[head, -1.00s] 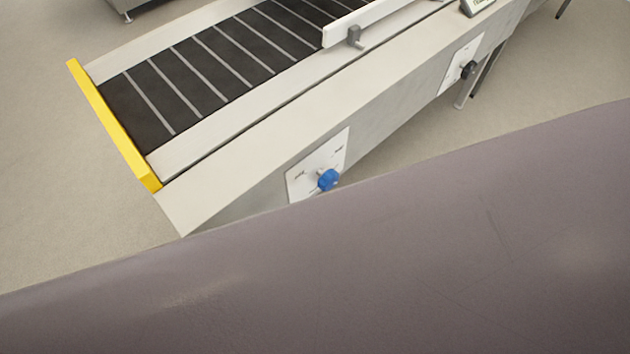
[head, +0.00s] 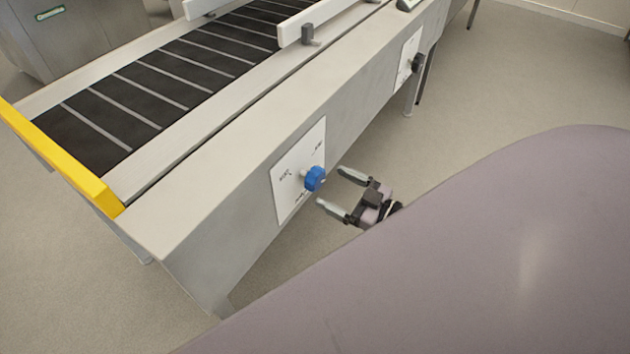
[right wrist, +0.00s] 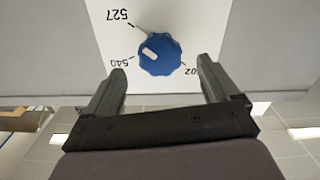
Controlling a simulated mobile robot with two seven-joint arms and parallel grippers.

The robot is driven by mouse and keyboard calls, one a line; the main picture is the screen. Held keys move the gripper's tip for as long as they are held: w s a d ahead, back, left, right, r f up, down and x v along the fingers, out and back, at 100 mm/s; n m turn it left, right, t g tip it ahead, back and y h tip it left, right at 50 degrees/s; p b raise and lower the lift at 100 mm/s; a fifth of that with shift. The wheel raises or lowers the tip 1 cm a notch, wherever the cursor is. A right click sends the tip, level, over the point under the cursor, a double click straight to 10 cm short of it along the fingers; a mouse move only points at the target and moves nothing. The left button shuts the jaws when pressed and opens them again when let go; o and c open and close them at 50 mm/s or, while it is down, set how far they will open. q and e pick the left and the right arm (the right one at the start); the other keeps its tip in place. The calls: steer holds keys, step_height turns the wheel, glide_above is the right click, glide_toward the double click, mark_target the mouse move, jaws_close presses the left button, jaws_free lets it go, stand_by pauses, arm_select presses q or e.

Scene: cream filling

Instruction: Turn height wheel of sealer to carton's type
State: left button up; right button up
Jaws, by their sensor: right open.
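The sealer (head: 210,195) is a long grey machine with a black slatted belt. On its near side a white dial plate (head: 284,195) carries a blue wheel (head: 315,179). In the right wrist view the blue wheel (right wrist: 165,60) has a white mark pointing up-left, between the upside-down labels 540 and 527; a third label is partly hidden. My right gripper (head: 331,187) is open in front of the blue wheel, its fingers either side of it and apart from it. A black knob (head: 416,65) sits on a second plate farther along. No carton and no left gripper show.
A yellow bar (head: 70,160) closes the belt's near end. White guide rails (head: 325,18) stand over the belt. Another grey machine (head: 65,40) stands at the upper left. The floor right of the sealer is clear.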

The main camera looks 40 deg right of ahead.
mark_target(320, 182)
steer(key=shift+b+x, duration=0.35)
steer(key=shift+x, duration=2.7)
steer(key=c, duration=1)
